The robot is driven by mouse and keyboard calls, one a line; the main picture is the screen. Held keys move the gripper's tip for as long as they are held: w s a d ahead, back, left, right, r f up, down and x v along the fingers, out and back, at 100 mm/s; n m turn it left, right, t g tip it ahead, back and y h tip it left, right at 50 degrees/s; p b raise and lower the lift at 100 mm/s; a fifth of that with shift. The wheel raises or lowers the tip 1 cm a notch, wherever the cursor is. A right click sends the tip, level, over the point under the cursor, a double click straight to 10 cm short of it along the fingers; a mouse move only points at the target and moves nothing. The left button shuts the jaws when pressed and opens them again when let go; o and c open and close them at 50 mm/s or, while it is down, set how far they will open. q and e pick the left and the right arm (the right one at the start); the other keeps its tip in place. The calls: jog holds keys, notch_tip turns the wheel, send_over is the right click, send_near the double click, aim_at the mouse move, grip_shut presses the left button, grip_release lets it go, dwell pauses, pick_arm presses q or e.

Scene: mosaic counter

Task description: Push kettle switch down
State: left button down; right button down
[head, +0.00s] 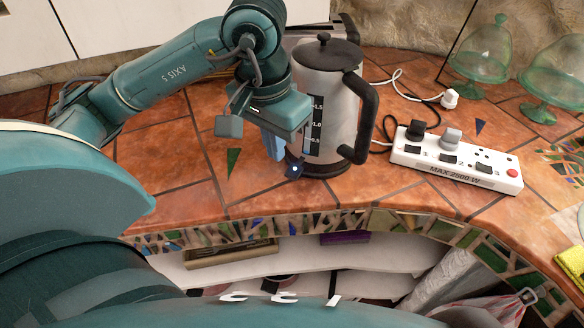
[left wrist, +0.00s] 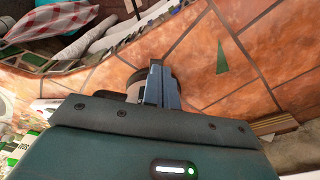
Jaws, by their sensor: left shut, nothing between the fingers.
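The kettle (head: 346,112) has a silver body, a dark lid and a large black handle on its right side. It stands upright on the tiled counter, with a dark base. A small dark switch (head: 294,170) with a pale mark sticks out at the lower left front of the base. My left gripper (head: 275,150) is shut and empty, pointing down beside the kettle's left side, with its blue fingertips just above and left of the switch. I cannot tell whether they touch it. In the left wrist view the shut fingers (left wrist: 163,86) hide part of the kettle's dark base (left wrist: 132,88). My right gripper is not in view.
A white power strip (head: 456,160) with plugs and a red button lies right of the kettle, with cords behind. Green glass stands (head: 484,55) are at the back right. The counter's mosaic front edge (head: 330,222) curves close in front. Tiles left of the kettle are mostly clear.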

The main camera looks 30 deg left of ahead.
pick_arm(q)
notch_tip(320, 180, up, 6)
jog(key=p, duration=0.1)
jog(key=shift+s+r, duration=0.2)
jog(key=shift+s, duration=0.1)
jog(key=shift+s, duration=0.1)
dwell(0.4)
